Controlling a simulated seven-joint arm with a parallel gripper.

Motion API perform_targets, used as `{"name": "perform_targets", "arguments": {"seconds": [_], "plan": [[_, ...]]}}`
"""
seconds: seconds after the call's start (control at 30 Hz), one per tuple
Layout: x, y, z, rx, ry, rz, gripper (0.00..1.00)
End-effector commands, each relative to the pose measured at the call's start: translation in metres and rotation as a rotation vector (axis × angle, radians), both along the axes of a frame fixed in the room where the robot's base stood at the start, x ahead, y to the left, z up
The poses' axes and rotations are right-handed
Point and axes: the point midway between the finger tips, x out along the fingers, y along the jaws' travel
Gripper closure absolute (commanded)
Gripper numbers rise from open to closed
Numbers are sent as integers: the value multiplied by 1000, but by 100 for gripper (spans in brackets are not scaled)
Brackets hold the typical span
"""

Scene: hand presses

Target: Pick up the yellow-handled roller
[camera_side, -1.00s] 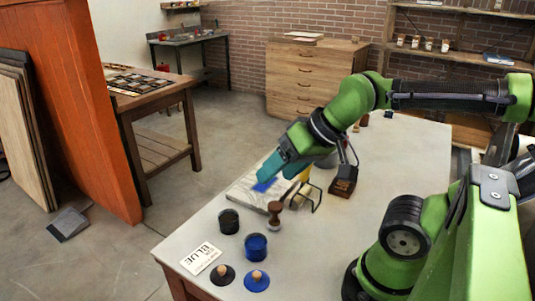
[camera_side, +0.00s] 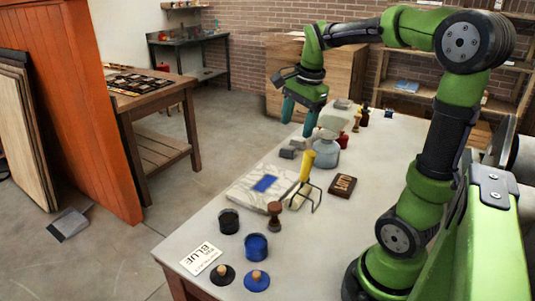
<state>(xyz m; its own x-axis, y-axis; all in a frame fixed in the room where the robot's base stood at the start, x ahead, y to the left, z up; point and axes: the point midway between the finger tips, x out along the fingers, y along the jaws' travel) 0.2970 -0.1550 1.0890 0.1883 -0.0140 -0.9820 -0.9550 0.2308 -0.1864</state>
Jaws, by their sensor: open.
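The roller has a yellow handle (camera_side: 306,166) that points up and a dark wire frame (camera_side: 316,196) below it. It stands at the right edge of a pale sheet or pad with a blue patch (camera_side: 265,183). The roller's lower end is hard to make out. My gripper (camera_side: 298,119) points down with its two teal fingers apart and nothing between them. It is above the far left part of the table, behind the roller and clear of it.
A grey round-bodied object (camera_side: 326,152) stands close behind the roller. A brown block (camera_side: 342,186) lies to its right, and a brown stamp (camera_side: 274,215) in front. Black (camera_side: 229,221) and blue (camera_side: 256,246) ink pots stand nearer on the white table (camera_side: 330,240).

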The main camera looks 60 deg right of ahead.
Motion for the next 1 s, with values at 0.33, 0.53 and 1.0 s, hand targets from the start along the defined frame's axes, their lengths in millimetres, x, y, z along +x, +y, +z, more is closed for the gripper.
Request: {"name": "perform_targets", "arguments": {"seconds": [0.33,0.53,1.0], "plan": [[-8,-54,30,116,156,-1034,36],[-12,-49,24,139,178,-1172,36],[-12,-46,-70,140,179,-1170,36]]}}
